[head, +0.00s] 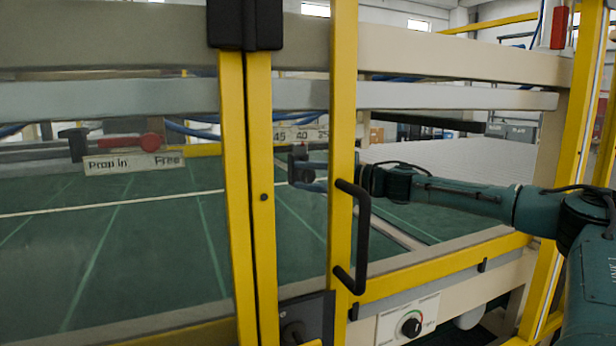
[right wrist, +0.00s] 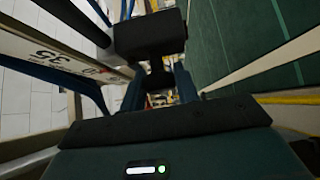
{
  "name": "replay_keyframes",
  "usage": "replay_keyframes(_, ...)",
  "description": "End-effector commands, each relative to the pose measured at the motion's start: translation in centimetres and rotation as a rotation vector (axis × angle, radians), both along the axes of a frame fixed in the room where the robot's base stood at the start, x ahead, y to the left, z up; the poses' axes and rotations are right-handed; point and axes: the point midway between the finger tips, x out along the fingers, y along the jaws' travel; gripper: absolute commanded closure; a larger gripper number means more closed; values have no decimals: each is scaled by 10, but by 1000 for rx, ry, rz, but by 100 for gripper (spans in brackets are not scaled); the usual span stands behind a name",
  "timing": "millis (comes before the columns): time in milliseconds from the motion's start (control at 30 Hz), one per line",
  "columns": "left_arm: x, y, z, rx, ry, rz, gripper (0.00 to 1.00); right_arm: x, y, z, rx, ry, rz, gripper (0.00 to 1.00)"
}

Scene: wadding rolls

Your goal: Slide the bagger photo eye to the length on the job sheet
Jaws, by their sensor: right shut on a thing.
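The photo eye (head: 299,163) is a small dark block beneath the length scale (head: 290,134), whose 45 and 40 I can read in the head view. My right gripper (head: 318,184) reaches in from the right, partly hidden behind a yellow door post. In the right wrist view the dark block (right wrist: 150,34) stands just beyond my right gripper (right wrist: 158,82), which is shut on its dark stem. The scale (right wrist: 55,58) runs along the left there, with 35 upside down. I cannot read the exact setting. I see no job sheet. My left gripper is out of view.
Yellow door posts (head: 259,200) and a black handle (head: 361,235) stand in front of the green bed (head: 120,250). A red lever (head: 130,142) sits above a "Prop in / Free" label. A dial (head: 411,327) is on the lower front panel.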

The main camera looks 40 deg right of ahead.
Motion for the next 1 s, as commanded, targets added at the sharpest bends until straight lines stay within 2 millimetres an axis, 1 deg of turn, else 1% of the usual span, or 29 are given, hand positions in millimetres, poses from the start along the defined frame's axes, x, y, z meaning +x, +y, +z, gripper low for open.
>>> replay_keyframes(33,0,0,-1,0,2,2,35,0,0,0,0,0,0,89)
replay_keyframes(167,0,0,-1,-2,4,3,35,0,0,0,0,0,0,100)
replay_keyframes(367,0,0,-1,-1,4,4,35,0,-1,1,0,-1,0,100)
replay_keyframes(467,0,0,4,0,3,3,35,-3,-13,4,0,-4,-4,100)
replay_keyframes(533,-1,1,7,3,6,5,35,-7,-27,5,1,-6,-6,100)
replay_keyframes(600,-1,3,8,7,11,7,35,-11,-38,5,1,-6,-5,100)
replay_keyframes(700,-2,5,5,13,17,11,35,-15,-47,3,2,-4,-3,100)
replay_keyframes(1000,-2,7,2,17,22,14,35,-15,-48,1,2,-1,-2,100)
